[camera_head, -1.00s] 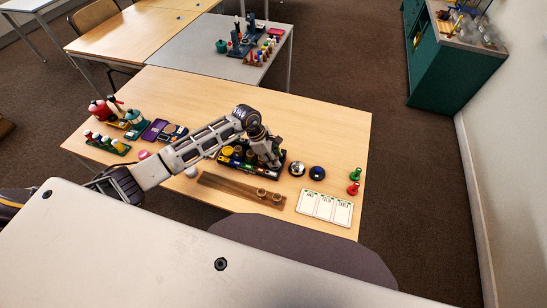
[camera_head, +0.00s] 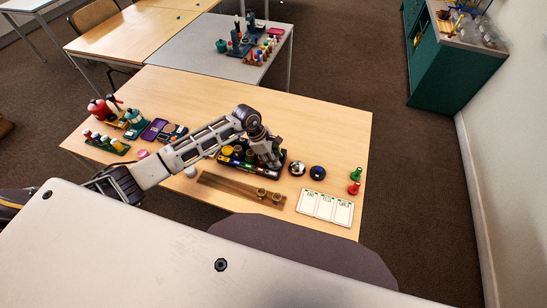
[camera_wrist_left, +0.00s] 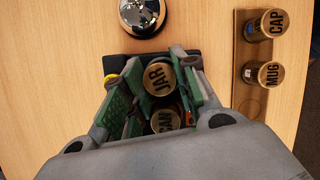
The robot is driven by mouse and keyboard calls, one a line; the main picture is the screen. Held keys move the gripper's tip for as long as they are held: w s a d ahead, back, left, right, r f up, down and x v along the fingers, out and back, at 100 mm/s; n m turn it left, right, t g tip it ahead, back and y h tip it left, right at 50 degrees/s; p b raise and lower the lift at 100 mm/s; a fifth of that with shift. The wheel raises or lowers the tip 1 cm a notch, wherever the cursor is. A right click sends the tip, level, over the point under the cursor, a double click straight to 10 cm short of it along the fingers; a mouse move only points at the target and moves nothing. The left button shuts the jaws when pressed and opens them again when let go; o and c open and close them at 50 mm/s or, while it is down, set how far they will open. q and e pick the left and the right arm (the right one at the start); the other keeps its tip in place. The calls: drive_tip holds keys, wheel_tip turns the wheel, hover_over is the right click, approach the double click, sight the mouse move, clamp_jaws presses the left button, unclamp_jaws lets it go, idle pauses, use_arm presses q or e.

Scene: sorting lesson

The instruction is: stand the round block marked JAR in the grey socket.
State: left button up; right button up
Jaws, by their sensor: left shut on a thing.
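The round block marked JAR (camera_wrist_left: 160,78), with a gold top and black letters, is between the fingers of my left gripper (camera_wrist_left: 158,68) in the left wrist view. The gripper is shut on it. A similar block marked CAN (camera_wrist_left: 165,121) shows just below it, deeper between the fingers. In the head view my left gripper (camera_head: 269,162) points down over the black tray (camera_head: 236,168), which holds yellow, green and blue pieces. I cannot make out the grey socket; the gripper covers part of the tray. My right gripper is not in view.
A brown wooden rail (camera_head: 228,188) in front of the tray bears blocks marked CAP (camera_wrist_left: 272,22) and MUG (camera_wrist_left: 268,74). The table's far right is clear.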

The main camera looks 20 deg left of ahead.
use_arm(q)
drive_tip(key=shift+f, duration=0.35)
drive_tip(key=o, duration=0.5)
drive_tip(key=shift+r, duration=0.1)
drive_tip(key=shift+p+v, duration=2.6)
drive_tip(key=shift+v, duration=2.9)
drive_tip(key=shift+r+p, duration=1.1)
drive_tip(key=shift+r, duration=1.8)
